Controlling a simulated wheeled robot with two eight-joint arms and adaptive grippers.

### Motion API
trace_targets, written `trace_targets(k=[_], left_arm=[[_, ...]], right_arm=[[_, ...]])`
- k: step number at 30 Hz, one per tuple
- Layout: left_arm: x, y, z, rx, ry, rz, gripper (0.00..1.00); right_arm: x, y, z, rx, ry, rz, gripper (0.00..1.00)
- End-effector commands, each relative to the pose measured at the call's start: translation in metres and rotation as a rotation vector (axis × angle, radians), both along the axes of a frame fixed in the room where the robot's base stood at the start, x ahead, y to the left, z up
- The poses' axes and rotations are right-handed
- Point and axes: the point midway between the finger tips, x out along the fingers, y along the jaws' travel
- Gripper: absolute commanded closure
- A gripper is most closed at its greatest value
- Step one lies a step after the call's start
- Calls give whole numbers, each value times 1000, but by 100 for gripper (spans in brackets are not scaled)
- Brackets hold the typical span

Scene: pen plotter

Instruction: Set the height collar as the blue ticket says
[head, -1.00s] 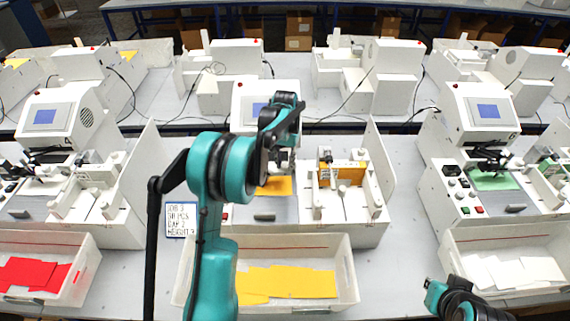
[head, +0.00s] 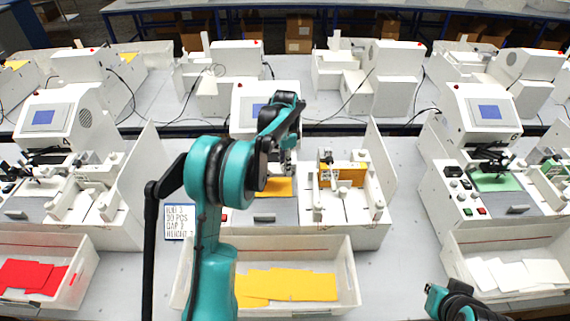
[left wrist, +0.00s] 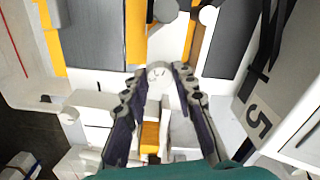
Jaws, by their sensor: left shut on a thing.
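The blue-edged ticket (head: 179,221) stands left of the middle machine (head: 345,230); its lines include JOB, PCS, GAP and HEIGHT, but the digits are too small to read surely. My left gripper (head: 284,168) is at the middle machine, above the yellow card there. In the left wrist view its fingers (left wrist: 158,73) are closed around a pale round knob (left wrist: 158,72). I cannot tell whether this is the height collar; the fingers hide part of it. My right gripper (head: 436,292) shows only partly at the lower right, away from the machines, its jaws unclear.
A white bin (head: 348,285) with yellow cards stands before the middle machine. A bin with red cards (head: 35,275) is at left, one with white cards (head: 515,272) at right. Upright white side panels (head: 380,165) flank the machine. Bare table lies between bins.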

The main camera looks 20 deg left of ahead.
Motion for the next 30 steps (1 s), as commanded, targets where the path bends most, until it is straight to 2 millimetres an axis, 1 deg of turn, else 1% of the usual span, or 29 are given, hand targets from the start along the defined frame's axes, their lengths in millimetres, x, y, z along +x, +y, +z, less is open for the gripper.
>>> trace_targets(k=[6, 12, 28, 29, 30], left_arm=[[0, 0, 0, 1, -1, -113, 100], [0, 0, 0, 1, -1, -170, 100], [0, 0, 0, 1, -1, -191, 100], [0, 0, 0, 1, -1, -190, 66], [0, 0, 0, 1, -1, -190, 55]], right_arm=[[0, 0, -1, 0, 0, 0, 100], [0, 0, -2, 0, 0, 0, 100], [0, 0, -2, 0, 0, 0, 100], [0, 0, -2, 0, 0, 0, 100], [0, 0, -2, 0, 0, 0, 100]])
